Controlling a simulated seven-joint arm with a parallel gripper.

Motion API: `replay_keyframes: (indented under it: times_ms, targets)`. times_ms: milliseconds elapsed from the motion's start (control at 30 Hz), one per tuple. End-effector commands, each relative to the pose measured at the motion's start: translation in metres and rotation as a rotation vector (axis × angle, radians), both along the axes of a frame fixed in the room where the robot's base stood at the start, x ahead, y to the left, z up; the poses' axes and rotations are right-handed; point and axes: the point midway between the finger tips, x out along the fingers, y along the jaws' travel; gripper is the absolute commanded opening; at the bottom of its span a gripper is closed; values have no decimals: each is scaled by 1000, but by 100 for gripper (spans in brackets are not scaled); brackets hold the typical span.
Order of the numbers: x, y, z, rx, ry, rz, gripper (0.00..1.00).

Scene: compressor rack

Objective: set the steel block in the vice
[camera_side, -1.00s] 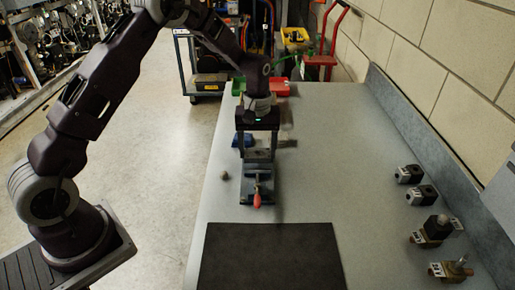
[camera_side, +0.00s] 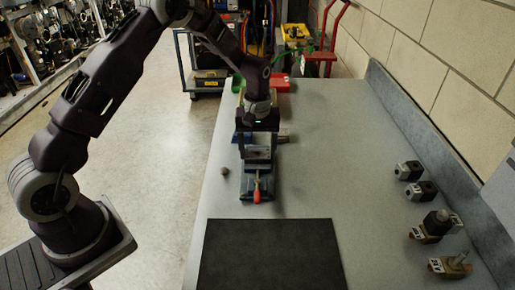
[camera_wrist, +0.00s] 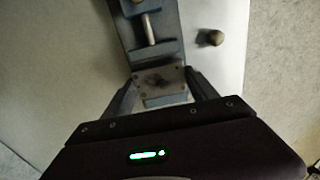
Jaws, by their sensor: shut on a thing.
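The vice (camera_side: 257,187) stands on the bench with its red handle (camera_side: 257,196) toward the camera. In the wrist view its screw and body (camera_wrist: 150,30) show at the top. My gripper (camera_side: 257,152) points down over the far part of the vice. In the wrist view my gripper (camera_wrist: 163,90) is shut on the steel block (camera_wrist: 160,78), a grey-brown piece with small round marks on its face, between the two fingers. The block is small and dim in the side view. I cannot tell whether it touches the vice jaws.
A small round knob-like piece (camera_side: 225,171) lies left of the vice. A black mat (camera_side: 270,255) lies in front. Several fittings (camera_side: 437,222) stand at the right. The bench between is clear.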

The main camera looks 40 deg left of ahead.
Motion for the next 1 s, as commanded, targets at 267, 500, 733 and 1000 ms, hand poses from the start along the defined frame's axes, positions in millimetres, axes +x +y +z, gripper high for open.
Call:
replay_keyframes:
  times_ms: [267, 500, 733, 1000]
  targets:
    - [0, 0, -8, 0, 0, 0, 0]
    - [0, 0, -9, 0, 0, 0, 0]
    - [0, 0, -9, 0, 0, 0, 92]
    - [0, 0, -9, 0, 1, 0, 100]
